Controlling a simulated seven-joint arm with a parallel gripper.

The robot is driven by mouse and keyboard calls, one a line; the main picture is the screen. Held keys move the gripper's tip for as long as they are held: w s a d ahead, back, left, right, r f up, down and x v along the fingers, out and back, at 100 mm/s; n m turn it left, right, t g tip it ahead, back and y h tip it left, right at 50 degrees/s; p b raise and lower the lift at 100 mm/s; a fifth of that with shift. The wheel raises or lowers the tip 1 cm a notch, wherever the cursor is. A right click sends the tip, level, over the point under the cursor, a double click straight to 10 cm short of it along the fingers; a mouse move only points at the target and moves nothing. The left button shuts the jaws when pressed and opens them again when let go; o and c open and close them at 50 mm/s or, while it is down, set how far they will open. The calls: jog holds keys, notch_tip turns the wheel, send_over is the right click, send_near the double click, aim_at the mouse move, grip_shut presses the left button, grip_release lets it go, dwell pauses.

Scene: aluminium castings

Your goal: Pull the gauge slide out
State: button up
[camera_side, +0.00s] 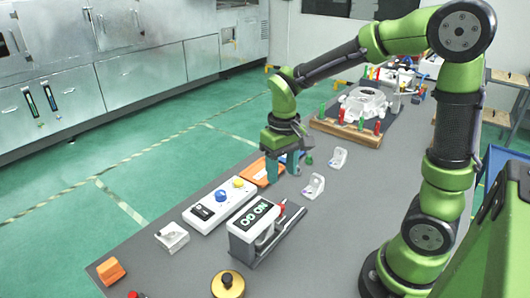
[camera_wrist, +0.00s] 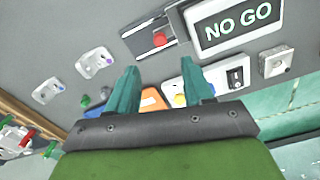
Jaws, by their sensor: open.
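The gauge is a pale box (camera_side: 254,216) with a dark panel reading "NO GO"; the panel (camera_wrist: 235,22) is large at the top of the wrist view. Beside it a dark slide with a grey rail (camera_side: 283,236) lies along the table, carrying a red knob (camera_side: 282,209). The knob (camera_wrist: 160,39) also shows in the wrist view, beyond my fingertips. How far the slide sits in the gauge I cannot tell. My gripper (camera_side: 282,168) is open and empty above the table, behind the gauge in the side view. Its two teal fingers (camera_wrist: 160,72) are apart and touch nothing.
A white box with blue and yellow buttons (camera_side: 220,205) stands beside the gauge. An orange tray (camera_side: 262,174) lies near my gripper. Small white brackets (camera_side: 314,187) stand to the right. A brass knobbed disc (camera_side: 228,284) is at the front. A wooden rack (camera_side: 345,132) stands farther back.

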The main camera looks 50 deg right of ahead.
aim_at(281, 205)
notch_tip(281, 205, down, 10)
jog(key=shift+f, duration=0.15)
dwell(0.3)
grip_shut()
